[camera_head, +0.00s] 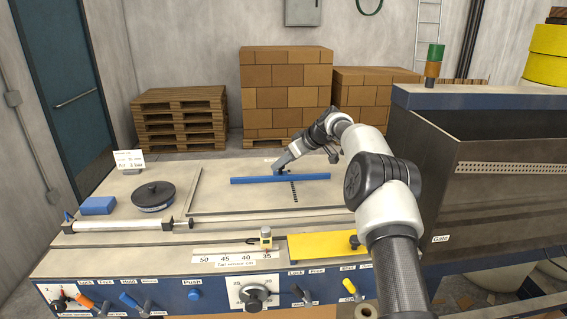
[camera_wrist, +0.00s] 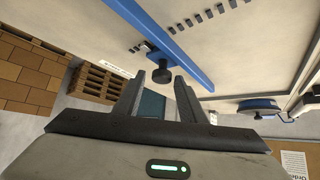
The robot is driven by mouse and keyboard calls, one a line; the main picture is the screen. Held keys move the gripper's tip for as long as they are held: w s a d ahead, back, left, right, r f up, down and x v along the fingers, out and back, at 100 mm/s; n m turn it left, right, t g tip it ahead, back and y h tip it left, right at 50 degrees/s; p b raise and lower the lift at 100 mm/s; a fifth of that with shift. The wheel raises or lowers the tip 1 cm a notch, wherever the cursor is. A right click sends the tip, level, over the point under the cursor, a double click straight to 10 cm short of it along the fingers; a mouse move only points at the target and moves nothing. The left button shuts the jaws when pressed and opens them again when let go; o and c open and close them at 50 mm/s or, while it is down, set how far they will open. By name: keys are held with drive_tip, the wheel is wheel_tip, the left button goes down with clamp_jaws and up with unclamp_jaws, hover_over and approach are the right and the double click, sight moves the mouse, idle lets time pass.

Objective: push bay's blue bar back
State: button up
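The blue bar (camera_head: 305,178) lies across the bay's pale plate (camera_head: 225,200) in the head view. It also runs diagonally across the upper part of the wrist view (camera_wrist: 188,62). A black knob (camera_wrist: 158,72) stands out from the bar near a row of dark slots (camera_wrist: 215,12). My gripper (camera_head: 279,167) is at the middle of the bar, on its far side. In the wrist view its two fingers (camera_wrist: 160,84) are apart, with the knob between or just beyond the tips. I cannot tell whether they touch it.
A dark bin (camera_head: 480,180) marked Gate stands at right. The plate before the bar looks clear.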

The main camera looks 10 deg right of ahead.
idle(0.3)
drive_tip(key=b+v, duration=0.3)
drive_tip(key=v, duration=1.4)
drive_tip(key=shift+r, duration=0.15)
drive_tip(key=shift+s+d, duration=0.1)
drive_tip(key=shift+s, duration=0.05)
drive_tip(key=s+a+r+m+g+h, duration=0.1)
drive_tip(key=s+a+r+m+h, duration=0.15)
drive_tip(key=s, duration=0.95)
drive_tip(key=s+a+r+m+h, duration=0.2)
drive_tip(key=s+a, duration=0.2)
drive_tip(key=s, duration=0.7)
drive_tip(key=s+d+f+m, duration=0.1)
drive_tip(key=s+f, duration=0.2)
drive_tip(key=s, duration=0.5)
drive_tip(key=s+f+m+h, duration=0.1)
drive_tip(key=s+f+m, duration=0.1)
drive_tip(key=s, duration=0.6)
drive_tip(key=s+d+f+m+h, duration=0.1)
drive_tip(key=s+f, duration=0.4)
drive_tip(key=s, duration=0.3)
drive_tip(key=shift+d, duration=0.4)
